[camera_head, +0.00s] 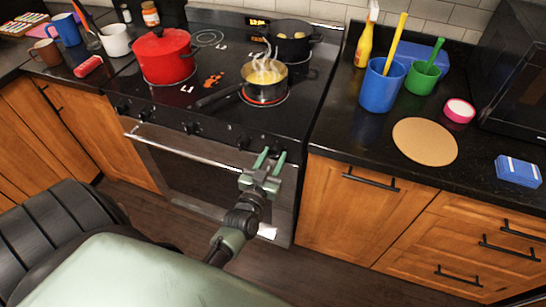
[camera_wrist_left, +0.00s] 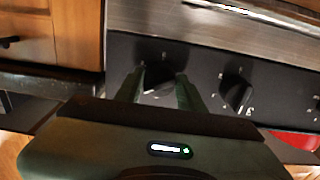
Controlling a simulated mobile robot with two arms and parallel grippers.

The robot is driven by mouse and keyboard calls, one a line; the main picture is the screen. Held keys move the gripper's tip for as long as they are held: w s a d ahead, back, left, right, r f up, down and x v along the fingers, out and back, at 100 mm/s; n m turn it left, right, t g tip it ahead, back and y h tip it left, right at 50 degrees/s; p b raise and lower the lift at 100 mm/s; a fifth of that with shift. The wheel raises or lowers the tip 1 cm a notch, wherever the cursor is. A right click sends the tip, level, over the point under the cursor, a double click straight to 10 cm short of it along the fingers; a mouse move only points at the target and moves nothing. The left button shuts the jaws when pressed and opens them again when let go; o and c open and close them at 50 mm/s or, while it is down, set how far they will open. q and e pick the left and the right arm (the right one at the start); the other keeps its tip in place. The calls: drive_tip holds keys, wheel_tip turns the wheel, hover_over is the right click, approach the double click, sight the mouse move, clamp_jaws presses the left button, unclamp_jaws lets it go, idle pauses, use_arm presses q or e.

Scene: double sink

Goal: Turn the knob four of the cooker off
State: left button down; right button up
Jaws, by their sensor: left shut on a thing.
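The cooker (camera_head: 165,108) has a black front panel with a row of black knobs. My left gripper (camera_head: 270,156) reaches up to the right end of this panel. Its green fingers are shut on the rightmost knob, which they largely hide in the head view. In the left wrist view the knob (camera_wrist_left: 156,78) sits between the two fingertips of the left gripper (camera_wrist_left: 160,85). The neighbouring knob (camera_wrist_left: 236,93) is free beside it, and also shows in the head view (camera_head: 243,143). My right gripper is not in view.
A steaming pan (camera_head: 265,90) stands on a glowing burner, its handle pointing left. A red pot (camera_head: 164,57) and a black pot (camera_head: 291,40) stand on the hob. The oven handle (camera_head: 180,150) runs below the knobs. A blue cup (camera_head: 380,88) stands on the right counter.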

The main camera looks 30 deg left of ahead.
use_arm(q)
drive_tip(key=shift+n, duration=0.3)
drive_tip(key=n, duration=1.1)
drive_tip(key=shift+d, duration=0.1)
drive_tip(key=shift+n, duration=0.4)
drive_tip(key=c, duration=0.9)
unclamp_jaws()
drive_tip(key=b+v, duration=0.1)
drive_tip(key=v, duration=0.6)
drive_tip(key=shift+s+d, duration=0.1)
drive_tip(key=shift+s, duration=0.3)
